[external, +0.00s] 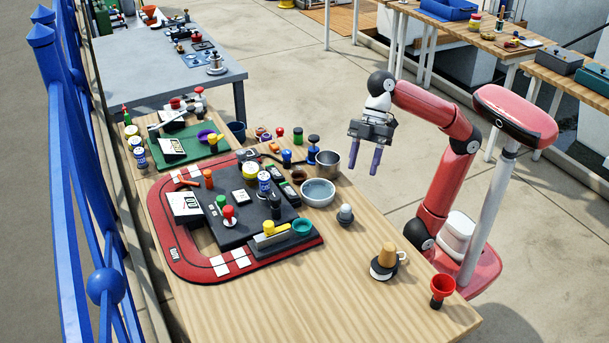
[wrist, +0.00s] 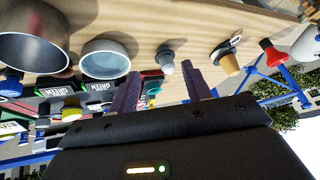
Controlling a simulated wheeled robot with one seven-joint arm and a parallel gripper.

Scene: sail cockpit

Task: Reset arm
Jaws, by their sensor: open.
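My gripper (external: 377,158) hangs from my raised red arm in the external view, above the right edge of the wooden table (external: 290,290). Its two purple fingers are apart and point down, with nothing between them. The fingers also show in the wrist view (wrist: 162,90), spread and empty. The gripper is clear of the objects on the table. The nearest are a grey metal cup (external: 327,164), a pale bowl (external: 318,192) and a small white-topped knob (external: 346,214).
A red-edged mat (external: 180,262) carries a dark board with buttons, cans and levers. A blue railing (external: 68,170) runs along the left. The table's front middle is bare.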

